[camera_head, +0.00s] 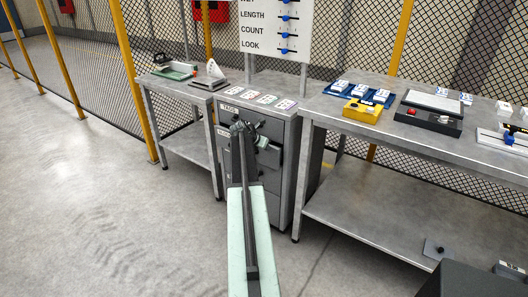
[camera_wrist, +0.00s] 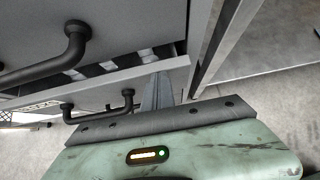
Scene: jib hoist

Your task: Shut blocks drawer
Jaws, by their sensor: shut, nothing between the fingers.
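The grey drawer cabinet (camera_head: 283,128) stands between two benches, with its top drawer labelled TAGS (camera_head: 230,108). Below that, a drawer (camera_head: 268,157) sticks out partly, mostly behind my arm; its label cannot be read. In the wrist view an open drawer (camera_wrist: 120,70) shows dark and pale pieces through the gap under the drawer front above. That upper front has a dark bar handle (camera_wrist: 75,42); another handle (camera_wrist: 100,106) is on the open drawer's front. My gripper (camera_head: 241,127) is shut and empty at the cabinet front. Its fingers (camera_wrist: 157,92) show close to the open drawer's right end.
A bench leg (camera_wrist: 222,45) rises close right of the drawer. The right bench (camera_head: 400,135) carries blue and yellow trays and a black device. The left bench (camera_head: 180,88) holds small items. Cards (camera_head: 267,99) lie on the cabinet. Floor to the left (camera_head: 100,190) is clear.

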